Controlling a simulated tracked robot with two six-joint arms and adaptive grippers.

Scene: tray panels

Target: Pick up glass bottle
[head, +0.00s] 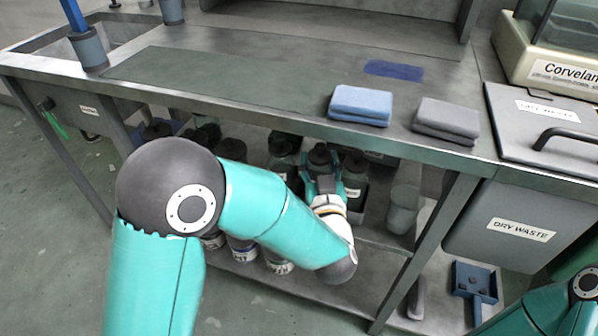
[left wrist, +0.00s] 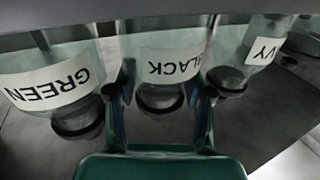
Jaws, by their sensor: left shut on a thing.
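Several glass bottles with dark caps stand on the shelf under the bench. In the left wrist view, which is upside down, a clear bottle labelled BLACK (left wrist: 172,62) is between my fingers. Bottles labelled GREEN (left wrist: 55,85) and, partly cut off, VY (left wrist: 262,50) stand on either side of it. My left gripper (left wrist: 163,88) is shut on the BLACK bottle near its neck. In the head view my left gripper (head: 323,184) reaches under the bench front, at a dark-capped bottle (head: 320,157); the forearm hides much of the shelf. My right gripper is out of view.
The bench top (head: 250,115) overhangs the bottles. A blue folded cloth (head: 360,104) and a grey one (head: 446,119) lie on its front edge. A dry waste bin (head: 500,215) is at right, with a bench leg (head: 432,235) beside it. A grey cup (head: 403,210) stands on the shelf.

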